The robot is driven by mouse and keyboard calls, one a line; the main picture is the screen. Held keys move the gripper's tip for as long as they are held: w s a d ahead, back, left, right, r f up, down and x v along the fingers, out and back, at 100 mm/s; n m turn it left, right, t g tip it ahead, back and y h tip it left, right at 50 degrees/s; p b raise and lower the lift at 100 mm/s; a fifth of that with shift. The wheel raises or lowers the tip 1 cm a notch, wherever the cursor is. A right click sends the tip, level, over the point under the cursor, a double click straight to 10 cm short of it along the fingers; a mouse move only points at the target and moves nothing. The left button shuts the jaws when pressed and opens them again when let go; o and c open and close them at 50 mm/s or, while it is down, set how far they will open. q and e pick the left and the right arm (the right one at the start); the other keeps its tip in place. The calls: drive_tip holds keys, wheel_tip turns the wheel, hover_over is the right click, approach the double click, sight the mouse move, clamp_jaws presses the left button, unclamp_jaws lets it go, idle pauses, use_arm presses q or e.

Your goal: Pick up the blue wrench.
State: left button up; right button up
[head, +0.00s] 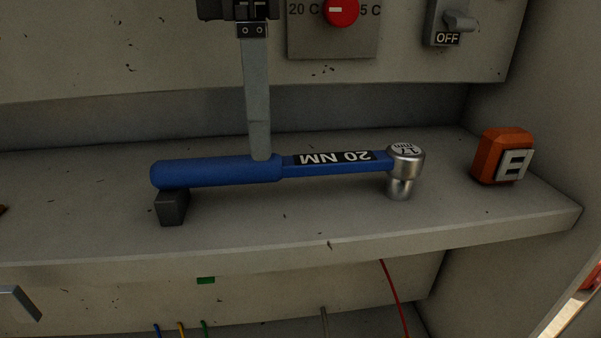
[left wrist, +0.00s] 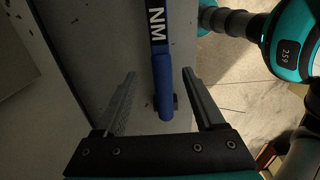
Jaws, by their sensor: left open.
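The blue wrench (head: 217,172) lies across the shelf, with its thick handle to the left and its silver socket head (head: 405,165) to the right. Its flat bar carries a "20 NM" label. The handle end rests on a small dark block (head: 171,208). My left gripper (head: 261,158) points down from above; its visible grey finger reaches the handle near where it meets the bar. In the left wrist view the gripper (left wrist: 159,74) is open, and the wrench (left wrist: 163,75) appears between its two fingers. I cannot tell whether either finger touches it. My right gripper is out of view.
An orange box-like object (head: 502,157) stands on the shelf at the right. Behind and above is a panel with a red knob (head: 340,12) and an OFF switch (head: 457,22). The shelf's front edge (head: 330,246) is close to the wrench. A red cable (head: 396,292) hangs below.

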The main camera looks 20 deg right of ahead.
sight(252, 164)
use_arm(q)
drive_tip(key=shift+a+f, duration=0.25)
drive_tip(key=shift+f, duration=1.05)
drive_tip(key=shift+a+f, duration=0.25)
drive_tip(key=shift+f, duration=1)
drive_tip(key=shift+d+f, duration=0.1)
drive_tip(key=shift+f, duration=0.3)
clamp_jaws()
drive_tip(key=shift+r, duration=0.1)
